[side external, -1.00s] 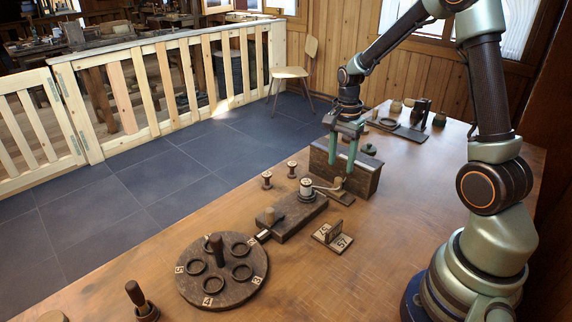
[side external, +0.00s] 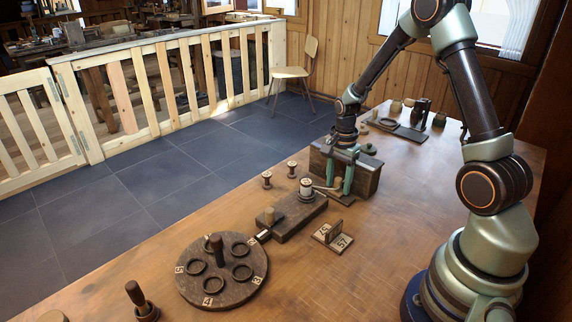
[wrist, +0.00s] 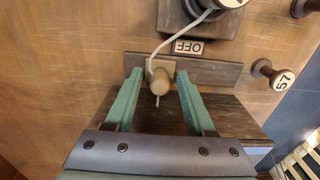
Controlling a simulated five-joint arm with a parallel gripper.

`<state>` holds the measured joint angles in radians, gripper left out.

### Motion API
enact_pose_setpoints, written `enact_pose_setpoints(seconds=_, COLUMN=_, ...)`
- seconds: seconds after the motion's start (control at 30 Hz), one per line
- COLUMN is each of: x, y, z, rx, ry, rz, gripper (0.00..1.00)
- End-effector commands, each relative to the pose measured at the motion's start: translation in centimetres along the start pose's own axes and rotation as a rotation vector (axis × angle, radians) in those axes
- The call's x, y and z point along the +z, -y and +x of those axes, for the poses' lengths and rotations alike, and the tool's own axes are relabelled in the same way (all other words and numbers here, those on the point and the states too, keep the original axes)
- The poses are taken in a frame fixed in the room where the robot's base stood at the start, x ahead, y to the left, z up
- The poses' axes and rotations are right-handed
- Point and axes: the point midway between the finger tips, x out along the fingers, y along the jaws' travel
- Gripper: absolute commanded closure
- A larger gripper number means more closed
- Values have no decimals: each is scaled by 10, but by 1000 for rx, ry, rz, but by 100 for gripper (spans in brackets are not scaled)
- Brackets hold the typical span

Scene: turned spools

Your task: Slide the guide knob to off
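The guide knob is a small light wooden peg (wrist: 160,82) on a dark slide base (wrist: 215,73). A thin pale wire (wrist: 155,50) runs from it toward the spool block. An OFF tag (wrist: 187,47) lies beside the base, right of the knob in the wrist view. My gripper (wrist: 159,76) is open, with one green finger on each side of the knob and a visible gap to each. In the side view my gripper (side external: 339,187) is low at the knob, and its fingers partly hide it.
A dark wooden box (side external: 363,178) stands directly behind my fingers. A white spool (side external: 306,187) stands on a dark block (side external: 292,217). Two small spools (side external: 267,179) stand to the left, and a numbered tag stand (side external: 333,236) in front. A round ring board (side external: 222,272) is farther left.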

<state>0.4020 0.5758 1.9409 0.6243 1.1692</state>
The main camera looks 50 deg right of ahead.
Motion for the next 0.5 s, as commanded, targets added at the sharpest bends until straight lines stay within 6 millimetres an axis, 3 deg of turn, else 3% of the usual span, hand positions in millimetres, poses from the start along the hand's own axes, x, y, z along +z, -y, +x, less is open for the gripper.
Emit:
enact_pose_setpoints(seconds=0.03, x=0, y=0, z=0, rx=0, ry=0, rz=0, gripper=64)
enact_pose_setpoints(seconds=0.13, x=0, y=0, z=0, rx=0, ry=0, rz=0, gripper=100)
enact_pose_setpoints(seconds=0.5, x=0, y=8, z=0, rx=1, ry=0, rz=-1, gripper=100)
